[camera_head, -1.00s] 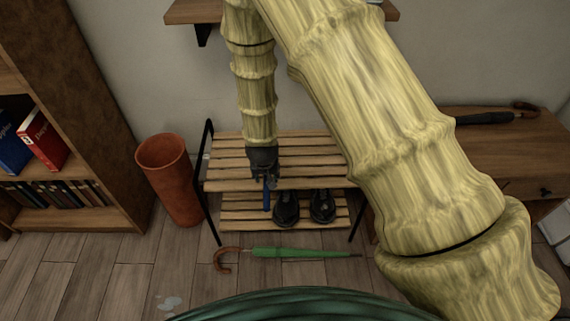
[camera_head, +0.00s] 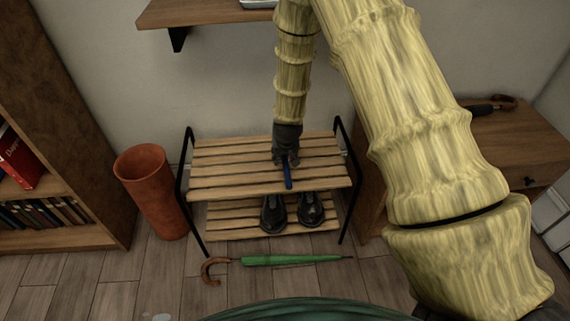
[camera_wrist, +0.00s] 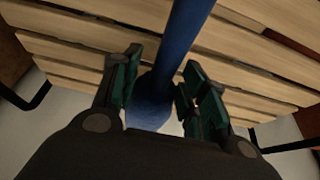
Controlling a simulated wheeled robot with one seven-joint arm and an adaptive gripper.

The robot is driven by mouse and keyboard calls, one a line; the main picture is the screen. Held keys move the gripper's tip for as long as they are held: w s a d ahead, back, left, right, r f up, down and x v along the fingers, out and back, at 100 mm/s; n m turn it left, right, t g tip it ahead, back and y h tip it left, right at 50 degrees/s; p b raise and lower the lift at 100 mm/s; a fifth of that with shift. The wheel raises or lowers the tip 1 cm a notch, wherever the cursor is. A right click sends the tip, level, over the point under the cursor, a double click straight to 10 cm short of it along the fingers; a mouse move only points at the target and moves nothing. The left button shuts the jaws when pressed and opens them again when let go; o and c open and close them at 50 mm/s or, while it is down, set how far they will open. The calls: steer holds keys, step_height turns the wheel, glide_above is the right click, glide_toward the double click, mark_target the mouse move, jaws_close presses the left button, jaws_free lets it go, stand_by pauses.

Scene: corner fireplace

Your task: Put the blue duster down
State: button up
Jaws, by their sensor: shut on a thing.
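My gripper (camera_head: 286,160) is shut on the blue duster (camera_head: 288,180), over the slatted top shelf of the shoe rack (camera_head: 215,181). In the head view only a short blue length shows below the gripper. In the wrist view the duster (camera_wrist: 187,35) runs up from between my green-padded fingers (camera_wrist: 158,85) across the slats, with a wider, rough blue part (camera_wrist: 150,112) nearer the palm. I cannot tell whether the duster touches the slats.
The top shelf is otherwise bare. Black shoes (camera_head: 274,214) stand on the lower shelf. A green umbrella (camera_head: 280,260) lies on the floor in front. A terracotta bin (camera_head: 150,190) and bookcase (camera_head: 85,150) stand left; a wooden cabinet (camera_head: 520,145) stands right, and a wall shelf (camera_head: 200,13) is above.

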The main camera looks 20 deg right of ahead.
steer(key=shift+f+b, duration=0.55)
steer(key=shift+f, duration=1.2)
steer(key=shift+f, duration=0.1)
steer(key=o, duration=0.9)
steer(key=shift+o, duration=0.2)
steer(key=p+v, duration=0.2)
steer(key=v, duration=1)
steer(key=shift+p, duration=0.3)
